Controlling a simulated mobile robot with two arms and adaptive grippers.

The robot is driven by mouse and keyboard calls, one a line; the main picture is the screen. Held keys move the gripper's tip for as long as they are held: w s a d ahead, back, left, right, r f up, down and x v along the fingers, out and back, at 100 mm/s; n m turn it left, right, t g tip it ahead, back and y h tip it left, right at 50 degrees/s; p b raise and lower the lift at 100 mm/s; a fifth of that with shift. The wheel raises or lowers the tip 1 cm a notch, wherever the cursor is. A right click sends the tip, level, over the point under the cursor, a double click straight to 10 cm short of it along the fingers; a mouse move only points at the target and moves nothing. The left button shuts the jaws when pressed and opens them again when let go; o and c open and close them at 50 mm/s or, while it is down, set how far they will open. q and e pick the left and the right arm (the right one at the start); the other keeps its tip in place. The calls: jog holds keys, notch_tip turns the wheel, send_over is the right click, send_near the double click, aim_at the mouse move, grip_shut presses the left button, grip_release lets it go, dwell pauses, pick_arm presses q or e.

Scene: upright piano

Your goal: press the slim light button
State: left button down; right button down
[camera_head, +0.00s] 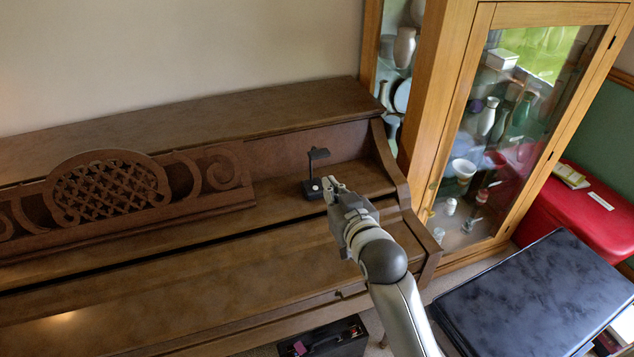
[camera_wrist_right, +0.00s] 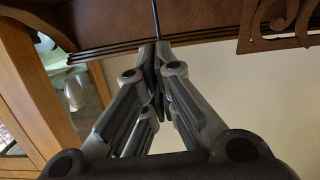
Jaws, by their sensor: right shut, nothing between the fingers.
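The slim light (camera_head: 318,154) is a small black lamp with a thin stem, a flat head and a dark square base. It stands upright on the piano's ledge, near the right end. A small pale round spot on its base looks like the button (camera_head: 314,188). My right gripper (camera_head: 328,184) is shut and empty, its fingertips close to the right side of the base. I cannot tell whether they touch it. In the right wrist view the shut fingers (camera_wrist_right: 157,60) point at a thin dark upright line, probably the lamp's stem (camera_wrist_right: 156,18). My left gripper is out of view.
The brown piano (camera_head: 150,285) spans the left, with a carved music stand (camera_head: 110,190) left of the lamp. A glass-fronted wooden cabinet (camera_head: 440,120) stands at the right. A black bench (camera_head: 545,300) and a red chest (camera_head: 580,220) are lower right.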

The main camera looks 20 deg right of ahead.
dwell(0.3)
send_over(315, 188)
jog(key=v, duration=0.2)
notch_tip(315, 188, down, 2)
notch_tip(315, 188, down, 4)
jog(key=shift+w+r+p, duration=0.1)
jog(key=shift+r+p, duration=0.1)
jog(key=shift+p, duration=0.2)
jog(key=shift+f, duration=0.4)
